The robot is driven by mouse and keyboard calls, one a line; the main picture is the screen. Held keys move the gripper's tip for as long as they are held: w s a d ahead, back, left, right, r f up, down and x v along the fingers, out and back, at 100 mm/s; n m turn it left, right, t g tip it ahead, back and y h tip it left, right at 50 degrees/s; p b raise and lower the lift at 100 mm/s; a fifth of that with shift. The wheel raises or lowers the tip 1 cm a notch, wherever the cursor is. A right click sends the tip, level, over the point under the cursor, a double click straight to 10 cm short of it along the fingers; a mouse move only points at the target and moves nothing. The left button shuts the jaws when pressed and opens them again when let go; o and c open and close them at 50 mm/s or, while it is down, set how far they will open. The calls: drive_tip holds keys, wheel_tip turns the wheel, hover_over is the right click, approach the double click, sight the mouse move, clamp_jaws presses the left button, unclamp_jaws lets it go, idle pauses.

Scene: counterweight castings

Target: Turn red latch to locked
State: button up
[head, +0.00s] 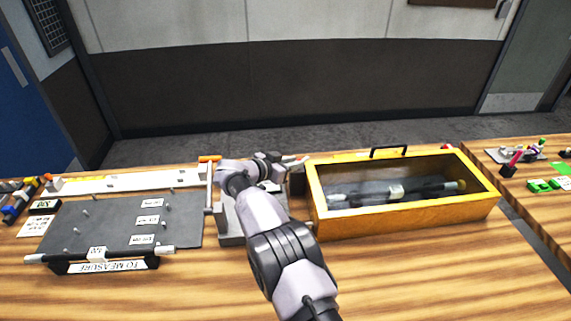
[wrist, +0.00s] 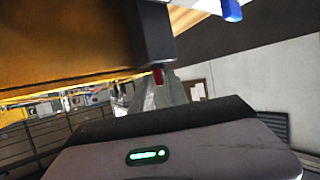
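My gripper (head: 284,166) is at the back of the grey fixture, left of the yellow box (head: 410,215), with its fingers mostly hidden by my own wrist in the head view. In the wrist view my gripper (wrist: 163,95) points at a dark block (wrist: 152,32) beside a large yellow-orange surface. A small red piece (wrist: 158,77), possibly part of the red latch, shows right at the fingers. I cannot tell whether the fingers touch or hold it. The latch's position cannot be read. An orange-red bar (head: 209,158) lies atop a post left of my arm.
The yellow box has a clear top, a black handle (head: 389,150) and a dark bar inside. The front of the wooden table (head: 430,280) is clear at right.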

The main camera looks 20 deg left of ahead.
drive_tip(key=p+v, duration=0.3)
drive_tip(key=v, duration=1.4)
drive_tip(key=shift+p, duration=0.3)
